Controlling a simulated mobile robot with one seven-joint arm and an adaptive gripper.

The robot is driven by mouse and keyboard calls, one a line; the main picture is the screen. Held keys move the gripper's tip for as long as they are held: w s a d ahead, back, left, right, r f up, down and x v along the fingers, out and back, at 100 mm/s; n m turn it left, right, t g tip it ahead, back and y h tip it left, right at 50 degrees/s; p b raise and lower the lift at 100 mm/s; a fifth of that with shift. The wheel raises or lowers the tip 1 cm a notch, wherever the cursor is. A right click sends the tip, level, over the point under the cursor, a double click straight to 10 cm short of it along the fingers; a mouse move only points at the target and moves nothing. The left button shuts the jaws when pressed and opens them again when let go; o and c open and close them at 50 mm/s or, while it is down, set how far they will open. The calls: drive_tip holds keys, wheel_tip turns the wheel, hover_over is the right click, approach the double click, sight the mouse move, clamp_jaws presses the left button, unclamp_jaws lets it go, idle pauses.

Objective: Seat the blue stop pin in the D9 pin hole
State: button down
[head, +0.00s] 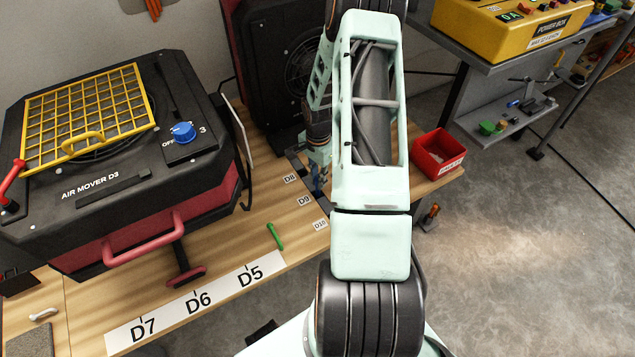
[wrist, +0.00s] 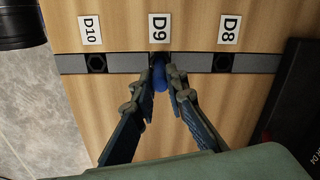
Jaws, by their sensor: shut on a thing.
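The blue stop pin (wrist: 159,76) is between the fingertips of my gripper (wrist: 160,84) in the wrist view, and the gripper is shut on it. The pin covers the place of the D9 hole, just below the D9 label (wrist: 158,27), on the grey strip (wrist: 188,63). The hole itself is hidden, and I cannot tell how deep the pin sits. In the head view the D9 label (head: 304,201) shows on the bench, and my arm hides most of the gripper (head: 318,185).
Open holes D10 (wrist: 97,64) and D8 (wrist: 222,62) lie on either side. A green pin (head: 275,236) lies on the bench. The Air Mover D3 (head: 110,190) stands at left, a dark fan unit (head: 285,60) behind. A red bin (head: 437,155) is at the right edge.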

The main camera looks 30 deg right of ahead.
drive_tip(key=shift+f, duration=0.2)
drive_tip(key=c, duration=1.9)
unclamp_jaws()
drive_tip(key=shift+c, duration=0.2)
wheel_tip(320, 180, up, 12)
drive_tip(key=p, duration=0.2)
drive_tip(key=shift+r+p, duration=0.15)
drive_tip(key=shift+p, duration=0.2)
